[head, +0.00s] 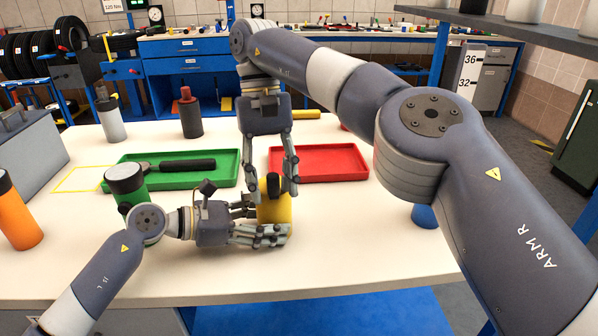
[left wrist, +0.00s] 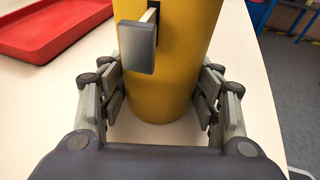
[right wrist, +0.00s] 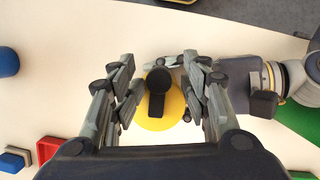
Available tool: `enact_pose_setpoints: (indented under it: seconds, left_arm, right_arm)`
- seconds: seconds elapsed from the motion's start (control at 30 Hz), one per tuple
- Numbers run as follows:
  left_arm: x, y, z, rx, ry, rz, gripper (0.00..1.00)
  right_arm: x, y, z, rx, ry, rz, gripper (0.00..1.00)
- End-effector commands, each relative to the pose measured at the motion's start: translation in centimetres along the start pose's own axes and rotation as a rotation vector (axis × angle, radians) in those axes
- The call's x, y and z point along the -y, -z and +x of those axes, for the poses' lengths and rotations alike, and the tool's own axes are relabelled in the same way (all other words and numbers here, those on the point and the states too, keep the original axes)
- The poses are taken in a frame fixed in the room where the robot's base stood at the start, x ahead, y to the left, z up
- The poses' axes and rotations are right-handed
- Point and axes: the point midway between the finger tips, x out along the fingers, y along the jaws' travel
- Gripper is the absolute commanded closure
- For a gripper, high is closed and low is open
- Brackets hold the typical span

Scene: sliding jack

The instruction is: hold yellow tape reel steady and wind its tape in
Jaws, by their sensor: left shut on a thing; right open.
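The yellow tape reel (head: 275,212) stands upright near the table's front edge. My left gripper (head: 266,226) is shut on its body from the left, fingers on both sides; the left wrist view shows the yellow wall (left wrist: 172,85) between them. A grey block (left wrist: 138,46) on a short pale strip sticks out of a dark slot in the reel. A black crank with a knob (right wrist: 158,90) sits on top of the reel (right wrist: 166,115). My right gripper (head: 272,184) points down above the reel, open, its fingers apart on either side of the crank. Contact with the crank cannot be told.
A green tray (head: 226,162) with a dark-handled tool lies behind left, a red tray (head: 320,150) behind right. A green bottle (head: 125,182) stands beside my left arm. An orange bottle (head: 18,215) stands far left. A blue object (head: 425,216) is partly hidden by my right arm.

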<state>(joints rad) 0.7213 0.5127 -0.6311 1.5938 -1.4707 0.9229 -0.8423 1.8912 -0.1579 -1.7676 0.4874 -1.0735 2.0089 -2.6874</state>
Motion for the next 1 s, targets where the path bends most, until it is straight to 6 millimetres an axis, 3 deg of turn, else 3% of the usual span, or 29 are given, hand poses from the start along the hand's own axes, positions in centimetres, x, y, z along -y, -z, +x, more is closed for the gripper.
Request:
enact_pose_setpoints:
  seconds: [0.07, 0.1, 0.2, 0.67, 1.0]
  left_arm:
    - [0.0, 0.0, 0.0, 0.001, -0.001, -0.001, 0.61]
    - [0.0, 0.0, 0.0, 0.001, -0.001, -0.001, 0.37]
    - [0.0, 0.0, 0.0, 0.000, -0.001, -0.002, 0.18]
    - [-0.1, 0.1, -0.6, -0.002, -0.002, -0.002, 0.18]
    - [-0.1, 0.2, -5.6, -0.003, -0.003, -0.001, 0.18]
  right_arm:
    - [0.0, 0.0, 0.0, 0.001, 0.000, 0.000, 0.57]
    - [0.0, 0.0, 0.0, 0.001, 0.000, 0.000, 0.57]
    - [0.0, 0.0, 0.0, 0.001, 0.000, 0.000, 0.57]
    - [0.0, 0.0, 0.0, 0.000, 0.000, 0.000, 0.57]
    - [0.0, 0.0, 0.0, 0.000, 0.000, 0.001, 0.57]
